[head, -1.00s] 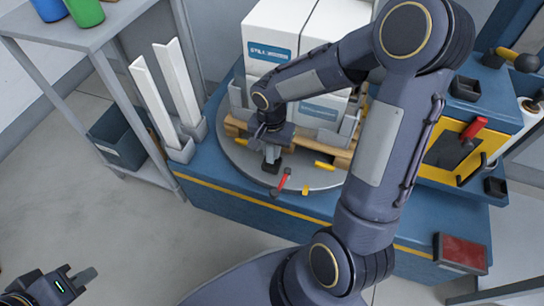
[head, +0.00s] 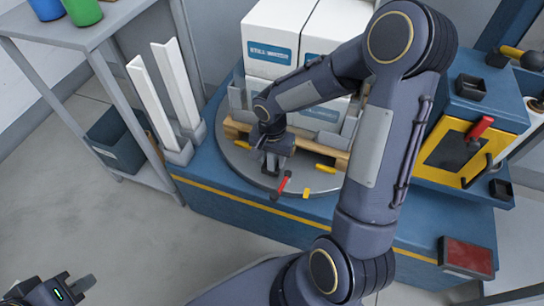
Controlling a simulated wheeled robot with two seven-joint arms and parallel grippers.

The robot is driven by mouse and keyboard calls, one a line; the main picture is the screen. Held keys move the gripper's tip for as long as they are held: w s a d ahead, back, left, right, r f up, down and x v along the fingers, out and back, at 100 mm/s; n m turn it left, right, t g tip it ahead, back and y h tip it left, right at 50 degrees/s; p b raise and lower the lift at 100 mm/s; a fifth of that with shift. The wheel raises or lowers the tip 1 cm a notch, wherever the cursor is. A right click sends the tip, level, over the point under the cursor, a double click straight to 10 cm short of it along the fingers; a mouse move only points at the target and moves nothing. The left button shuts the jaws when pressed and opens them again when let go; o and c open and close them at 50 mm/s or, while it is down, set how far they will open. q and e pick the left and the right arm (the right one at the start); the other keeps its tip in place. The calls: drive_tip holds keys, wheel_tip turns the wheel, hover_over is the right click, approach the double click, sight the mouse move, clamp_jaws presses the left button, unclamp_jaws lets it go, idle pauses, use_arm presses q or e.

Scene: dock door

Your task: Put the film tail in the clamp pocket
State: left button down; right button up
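My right gripper (head: 270,166) points down at the near edge of the round turntable (head: 235,160), close to a small dark block there, which may be the clamp pocket. The gripper and wrist largely cover this block. A red-handled lever (head: 284,184) sits just right of and below it. I cannot make out the film tail, nor whether the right fingers are open or shut on it. My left gripper (head: 78,286) is low at the left, over the floor, far from the turntable. Its finger gap is not clear.
White boxes (head: 272,52) stand on a wooden pallet (head: 238,128) on the turntable. White corner posts (head: 150,100) stand in holders at the left, beside a grey shelf (head: 60,32). A yellow-framed unit with a red handle (head: 480,128) is at the right.

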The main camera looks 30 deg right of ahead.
drive_tip(key=shift+r+p, duration=0.4)
drive_tip(key=shift+r, duration=0.1)
wheel_tip(320, 180, up, 11)
drive_tip(key=p, duration=0.4)
drive_tip(key=shift+r, duration=0.15)
drive_tip(key=s+a+r+n+t+y, duration=0.2)
drive_tip(key=s+r+n, duration=0.2)
drive_tip(key=s, duration=0.4)
drive_tip(key=s+a+r+n+t+y, duration=0.1)
drive_tip(key=s+a+r+n+t, duration=0.1)
drive_tip(key=s, duration=0.7)
wheel_tip(320, 180, up, 4)
drive_tip(key=shift+f+n+t+y, duration=0.2)
drive_tip(key=shift+n+t+y, duration=0.2)
drive_tip(key=shift+n+t, duration=0.6)
drive_tip(key=shift+a, duration=0.1)
